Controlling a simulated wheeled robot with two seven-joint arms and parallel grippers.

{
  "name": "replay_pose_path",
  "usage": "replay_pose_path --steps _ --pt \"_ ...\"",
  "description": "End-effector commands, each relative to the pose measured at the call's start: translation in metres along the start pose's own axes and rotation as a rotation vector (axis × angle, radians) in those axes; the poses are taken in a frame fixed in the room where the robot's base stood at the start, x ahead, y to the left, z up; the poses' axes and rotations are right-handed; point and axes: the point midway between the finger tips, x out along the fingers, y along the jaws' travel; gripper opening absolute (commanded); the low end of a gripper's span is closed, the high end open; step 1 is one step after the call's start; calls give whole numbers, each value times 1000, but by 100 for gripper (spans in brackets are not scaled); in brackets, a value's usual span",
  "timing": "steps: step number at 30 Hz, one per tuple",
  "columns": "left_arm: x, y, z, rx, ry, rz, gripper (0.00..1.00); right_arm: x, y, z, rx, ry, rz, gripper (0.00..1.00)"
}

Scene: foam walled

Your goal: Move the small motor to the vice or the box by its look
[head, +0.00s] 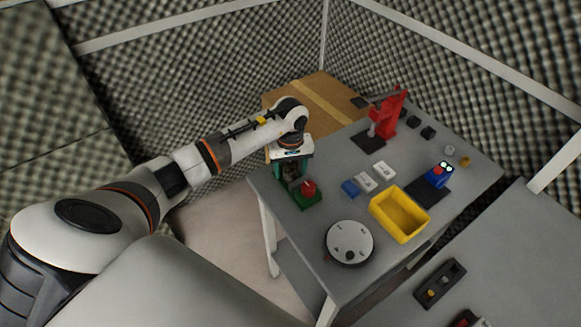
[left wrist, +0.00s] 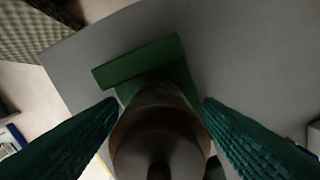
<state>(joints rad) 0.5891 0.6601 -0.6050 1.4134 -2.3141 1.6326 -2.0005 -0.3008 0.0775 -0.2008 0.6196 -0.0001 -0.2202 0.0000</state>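In the left wrist view a brownish metallic cylinder with a dark end, which looks like the small motor (left wrist: 158,135), stands between my fingers over a green base (left wrist: 145,62). My left gripper (left wrist: 160,105) is open around it, with narrow gaps visible beside it. In the head view my left gripper (head: 290,176) points down at the near-left table edge, beside the green base (head: 308,203) with a red round part. The motor itself is hidden there. The yellow box (head: 377,213) stands empty to the right. I cannot tell for sure which thing is the vice. My right gripper is out of view.
A white round dial (head: 349,241) lies in front of the yellow box. Blue and white blocks (head: 366,182) lie behind it. A red upright tool (head: 388,116) stands at the back, a blue device (head: 437,177) at right. A cardboard box (head: 333,98) is behind the table.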

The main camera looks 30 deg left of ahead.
Motion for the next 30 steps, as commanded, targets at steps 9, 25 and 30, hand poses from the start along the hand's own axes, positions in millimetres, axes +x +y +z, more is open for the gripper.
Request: replay_pose_path --steps 9,25,30 --pt "-16 -1 2 2 -5 -3 60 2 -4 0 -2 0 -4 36" --pt "-114 0 1 1 -2 -1 60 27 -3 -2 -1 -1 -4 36" --pt "-123 0 0 0 0 0 60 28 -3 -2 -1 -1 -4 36"
